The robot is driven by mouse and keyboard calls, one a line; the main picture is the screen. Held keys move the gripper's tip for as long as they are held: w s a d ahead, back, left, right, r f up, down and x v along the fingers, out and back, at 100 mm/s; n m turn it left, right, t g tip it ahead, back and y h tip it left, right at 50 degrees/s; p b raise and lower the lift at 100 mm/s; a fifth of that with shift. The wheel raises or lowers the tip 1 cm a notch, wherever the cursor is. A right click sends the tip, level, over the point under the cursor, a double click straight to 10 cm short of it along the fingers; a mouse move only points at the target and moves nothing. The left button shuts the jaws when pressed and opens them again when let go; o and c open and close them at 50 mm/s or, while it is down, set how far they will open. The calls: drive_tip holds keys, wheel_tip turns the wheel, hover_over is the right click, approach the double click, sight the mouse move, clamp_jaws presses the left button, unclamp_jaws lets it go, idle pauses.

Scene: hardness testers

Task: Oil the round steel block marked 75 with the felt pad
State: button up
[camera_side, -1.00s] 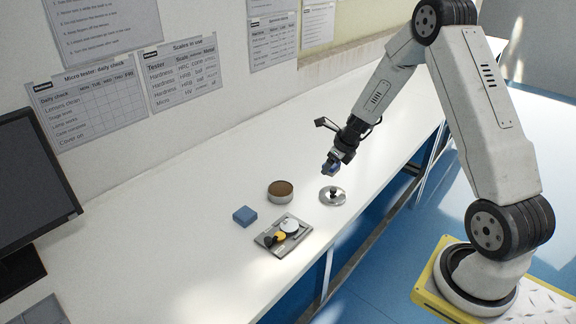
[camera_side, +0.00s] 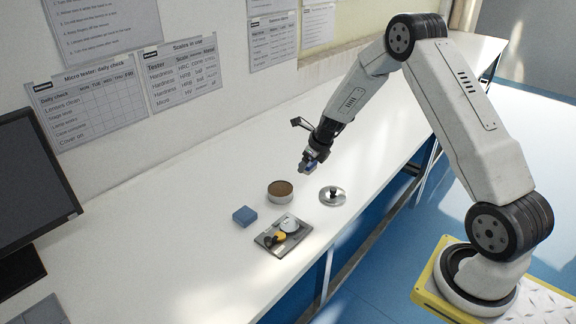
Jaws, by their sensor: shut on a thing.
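My gripper (camera_side: 305,169) is in the air, a little above and right of a round tin. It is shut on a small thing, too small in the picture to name. The round tin (camera_side: 280,198) stands open on the bench with a brown, felt-like pad (camera_side: 281,188) in it. A shiny round lid (camera_side: 332,199) with a dark knob lies to its right. A metal tray (camera_side: 266,243) in front of the tin holds a pale grey disc (camera_side: 289,225), a yellow piece (camera_side: 280,238) and a black piece (camera_side: 268,240). No mark 75 is readable.
A blue block (camera_side: 244,216) lies left of the tin. A dark monitor (camera_side: 35,190) stands at the far left. Paper charts (camera_side: 90,105) hang on the wall behind. The white bench (camera_side: 190,255) is clear in front and toward the back right.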

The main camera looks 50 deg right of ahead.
hover_over(277, 187)
drive_tip(key=s, duration=0.1)
drive_tip(key=shift+s+f, duration=0.2)
drive_tip(key=shift+f, duration=0.6)
drive_tip(key=shift+f, duration=0.2)
drive_tip(key=shift+f, duration=2.75)
drive_tip(key=shift+f, duration=0.55)
drive_tip(key=shift+r, duration=0.15)
drive_tip(key=shift+r, duration=3.35)
drive_tip(key=shift+s+a, duration=0.1)
drive_tip(key=shift+a, duration=0.05)
